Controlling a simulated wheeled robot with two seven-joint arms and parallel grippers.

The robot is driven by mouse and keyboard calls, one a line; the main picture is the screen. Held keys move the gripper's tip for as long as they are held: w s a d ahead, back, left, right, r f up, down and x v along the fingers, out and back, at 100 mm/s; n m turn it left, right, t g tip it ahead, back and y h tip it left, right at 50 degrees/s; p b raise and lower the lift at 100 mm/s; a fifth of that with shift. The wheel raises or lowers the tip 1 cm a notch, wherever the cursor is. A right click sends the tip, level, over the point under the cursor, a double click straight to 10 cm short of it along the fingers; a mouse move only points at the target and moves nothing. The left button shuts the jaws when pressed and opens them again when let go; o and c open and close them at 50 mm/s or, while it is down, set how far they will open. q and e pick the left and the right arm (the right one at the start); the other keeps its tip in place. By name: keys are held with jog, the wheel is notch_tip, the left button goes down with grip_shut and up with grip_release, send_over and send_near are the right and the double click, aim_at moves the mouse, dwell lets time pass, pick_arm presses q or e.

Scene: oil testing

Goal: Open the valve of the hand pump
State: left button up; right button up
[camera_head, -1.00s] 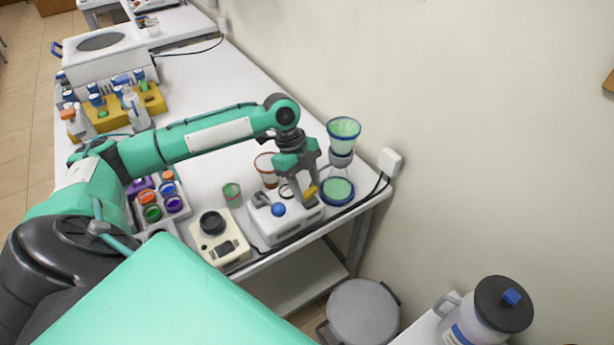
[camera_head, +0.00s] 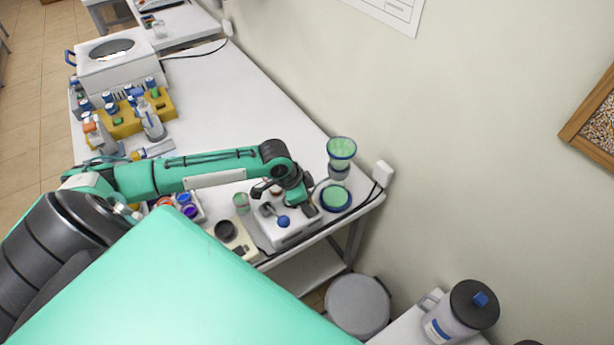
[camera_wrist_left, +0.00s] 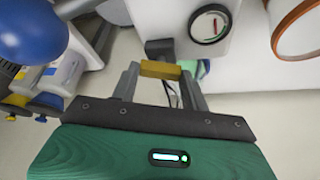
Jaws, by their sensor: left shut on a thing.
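The hand pump (camera_head: 272,230) is a white box with a blue ball knob (camera_head: 283,222), near the table's front right edge. In the left wrist view the pump's white body (camera_wrist_left: 185,22) shows a round gauge (camera_wrist_left: 210,24), and the blue ball (camera_wrist_left: 30,30) is large at upper left. My left gripper (camera_head: 307,206) is low at the pump's right end. Its fingers (camera_wrist_left: 160,78) are shut on the yellow valve handle (camera_wrist_left: 160,69), beside a dark stem on the pump. The arm hides the handle in the head view. My right gripper is not in view.
A glass with a green funnel (camera_head: 341,150) stands behind the pump on the right. A cream device (camera_head: 232,238) and a small green cup (camera_head: 241,202) are left of it. A yellow rack with bottles (camera_head: 125,120) is farther left. A stool (camera_head: 358,305) stands in front, below the table.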

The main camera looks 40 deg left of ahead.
pick_arm(q)
jog(key=n+p, duration=0.1)
jog(key=n+y+p, duration=0.1)
jog(key=n+p, duration=0.1)
jog(key=shift+d+r+t, duration=0.1)
jog(key=shift+r+t, duration=0.15)
jog(key=shift+t, duration=0.05)
jog(key=shift+f+n+p, duration=0.15)
jog(key=shift+n+p, duration=0.45)
jog(key=shift+p, duration=0.1)
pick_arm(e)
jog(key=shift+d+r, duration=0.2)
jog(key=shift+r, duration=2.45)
pick_arm(q)
jog(key=shift+y, duration=0.3)
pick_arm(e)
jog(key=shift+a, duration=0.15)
pick_arm(q)
jog(key=o, duration=1)
jog(key=shift+s+f, duration=0.1)
jog(key=shift+s+r, duration=0.15)
jog(key=shift+r, duration=0.3)
jog(key=shift+b+v, duration=2)
jog(key=shift+v, duration=4.45)
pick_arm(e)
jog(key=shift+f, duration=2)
